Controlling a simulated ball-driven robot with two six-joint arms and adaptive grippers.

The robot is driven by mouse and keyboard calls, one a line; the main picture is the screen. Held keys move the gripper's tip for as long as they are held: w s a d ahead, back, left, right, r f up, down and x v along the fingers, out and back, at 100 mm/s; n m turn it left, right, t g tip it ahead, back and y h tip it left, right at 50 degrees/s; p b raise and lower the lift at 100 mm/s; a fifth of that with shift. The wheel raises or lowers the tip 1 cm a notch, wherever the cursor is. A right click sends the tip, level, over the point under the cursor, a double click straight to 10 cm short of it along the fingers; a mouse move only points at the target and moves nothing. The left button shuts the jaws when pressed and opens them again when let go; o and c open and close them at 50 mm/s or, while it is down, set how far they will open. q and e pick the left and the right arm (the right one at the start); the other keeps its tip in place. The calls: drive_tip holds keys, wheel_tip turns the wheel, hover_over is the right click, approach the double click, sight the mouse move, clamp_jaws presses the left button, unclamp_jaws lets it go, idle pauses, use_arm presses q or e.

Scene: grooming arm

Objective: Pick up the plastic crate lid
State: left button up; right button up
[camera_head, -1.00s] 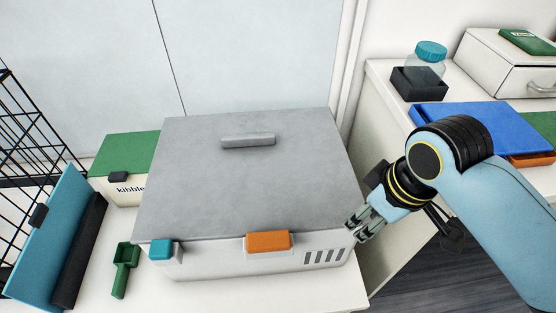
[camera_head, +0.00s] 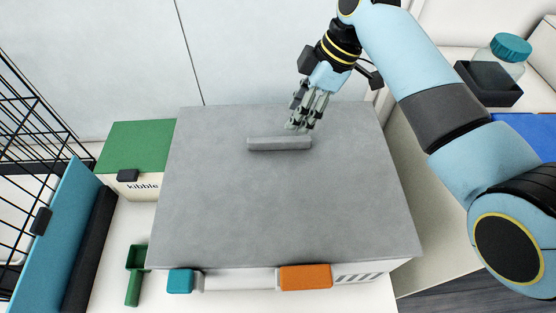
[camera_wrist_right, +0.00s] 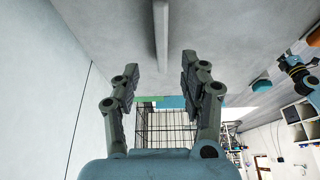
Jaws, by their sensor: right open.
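The crate lid (camera_head: 290,200) is a large flat grey panel lying on the white crate. Its raised grey bar handle (camera_head: 279,144) is near the back edge. My right gripper (camera_head: 300,124) is above the lid, at the right end of the handle, fingers pointing down. In the right wrist view the gripper (camera_wrist_right: 160,66) is open and empty, with the handle (camera_wrist_right: 161,30) lined up between its fingers, apart from both. Whether the fingertips touch the lid cannot be told. My left gripper does not show.
A teal latch (camera_head: 180,281) and an orange latch (camera_head: 305,277) are on the crate's front. A green-lidded kibble box (camera_head: 137,148), a green scoop (camera_head: 134,275) and a black wire cage (camera_head: 30,135) stand left. A teal-lidded jar (camera_head: 511,47) is at the back right.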

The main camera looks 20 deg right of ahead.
sight(280, 138)
drive_tip(key=shift+x, duration=1.2)
drive_tip(key=shift+w+a+f, duration=0.1)
drive_tip(key=shift+a+f, duration=0.05)
drive_tip(key=shift+f, duration=0.15)
drive_tip(key=b+x, duration=0.1)
drive_tip(key=x, duration=0.2)
drive_tip(key=shift+a+f+b, duration=0.3)
drive_tip(key=shift+a+f, duration=0.25)
drive_tip(key=shift+f, duration=0.25)
drive_tip(key=c, duration=0.4)
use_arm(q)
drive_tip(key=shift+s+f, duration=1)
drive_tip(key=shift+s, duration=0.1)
use_arm(e)
clamp_jaws()
drive_tip(key=shift+r, duration=0.1)
